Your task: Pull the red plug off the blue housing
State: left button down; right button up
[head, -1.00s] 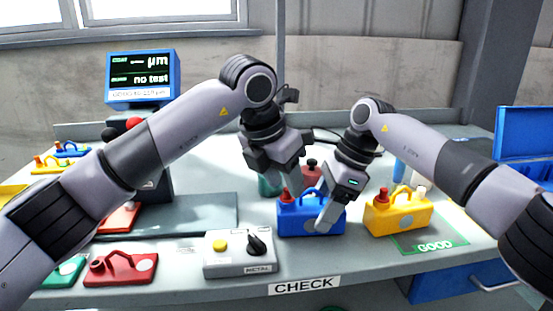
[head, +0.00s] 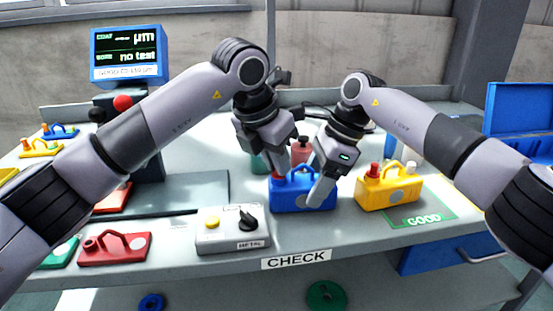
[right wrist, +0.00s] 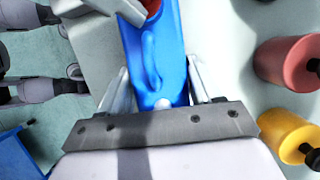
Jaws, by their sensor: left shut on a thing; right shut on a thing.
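The blue housing (head: 290,196) stands upright on the table near the middle of the head view. The red plug (head: 278,175) sits at its left end. My left gripper (head: 284,172) is above that end, shut on the red plug, its fingers partly hiding it. My right gripper (head: 318,188) is shut on the blue housing from the right. In the right wrist view the blue housing (right wrist: 168,65) runs between my right fingers, its handle facing the camera. The red plug (right wrist: 152,6) shows at the top edge, beside a finger of my left gripper. The joint between plug and housing is not clear.
A yellow housing (head: 385,192) with a red plug stands close on the right, by the GOOD area (head: 425,219). A grey switch box (head: 232,232) is front left, a red housing (head: 115,248) beyond it. Red and green cylinders stand just behind the blue housing.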

pick_arm(q)
jog(key=shift+r, duration=2.9)
pick_arm(e)
jog(key=shift+r, duration=0.1)
jog(key=o, duration=1.5)
jog(key=shift+o, duration=0.2)
jog(key=v, duration=1.2)
jog(key=shift+a, duration=0.1)
